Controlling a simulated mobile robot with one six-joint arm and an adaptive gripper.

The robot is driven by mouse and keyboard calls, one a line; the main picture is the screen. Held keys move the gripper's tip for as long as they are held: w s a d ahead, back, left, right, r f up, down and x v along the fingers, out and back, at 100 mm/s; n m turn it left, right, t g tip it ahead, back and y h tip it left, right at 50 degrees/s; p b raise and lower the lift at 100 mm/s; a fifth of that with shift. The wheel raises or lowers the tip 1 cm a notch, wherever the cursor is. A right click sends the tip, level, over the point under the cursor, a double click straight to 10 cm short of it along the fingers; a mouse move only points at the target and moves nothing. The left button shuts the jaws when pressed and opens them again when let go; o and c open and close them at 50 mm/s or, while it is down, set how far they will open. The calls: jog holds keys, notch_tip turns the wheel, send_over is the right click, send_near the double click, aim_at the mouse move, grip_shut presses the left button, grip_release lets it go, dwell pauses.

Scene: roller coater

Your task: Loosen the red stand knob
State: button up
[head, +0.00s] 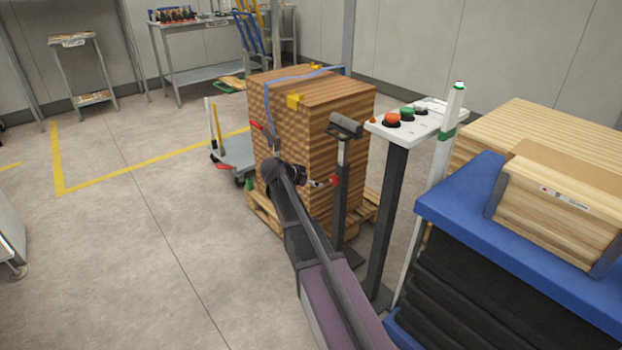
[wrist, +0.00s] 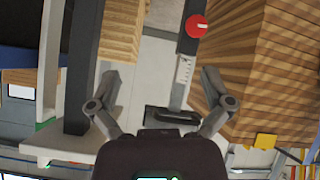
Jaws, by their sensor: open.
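The red stand knob (head: 334,180) is on the dark post of a slim stand (head: 339,215) topped by a dark roller head (head: 345,126). In the wrist view the round red knob (wrist: 196,26) is near the top, on the post, right of centre. My gripper (wrist: 160,78) is open and empty, its fingers spread wide. The knob lies beyond the fingertips, ahead of the right finger and apart from it. The roller head (wrist: 171,119) shows between the fingers, near the palm. In the head view my gripper (head: 319,183) is beside the post, just left of the knob.
A strapped wood stack (head: 300,110) on a pallet stands close behind the stand. A button panel (head: 405,120) on a dark post and a white pole (head: 440,150) stand to its right. A blue lift table (head: 470,195) bears boards farther right.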

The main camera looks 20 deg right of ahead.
jog(key=s+a+r+n+g+y+p, duration=0.1)
jog(key=s+a+r+n+y+p, duration=0.1)
jog(key=s+r+p, duration=0.3)
jog(key=shift+s+a+n+p, duration=0.25)
jog(key=shift+s+n+p, duration=0.05)
jog(key=shift+s+p, duration=0.8)
jog(key=shift+w, duration=0.1)
jog(key=s+a+f+n+g+y, duration=0.15)
jog(key=s+a+n+y, duration=0.35)
jog(key=s, duration=0.6)
jog(key=s+a+f+n+g+y, duration=0.1)
jog(key=s+a+f+n+y, duration=0.4)
jog(key=s, duration=0.6)
notch_tip(320, 180, up, 22)
jog(key=a+m+h+p, duration=0.1)
jog(key=h+p, duration=0.1)
jog(key=p, duration=1.7)
jog(key=shift+w+f, duration=0.2)
jog(key=shift+w, duration=0.15)
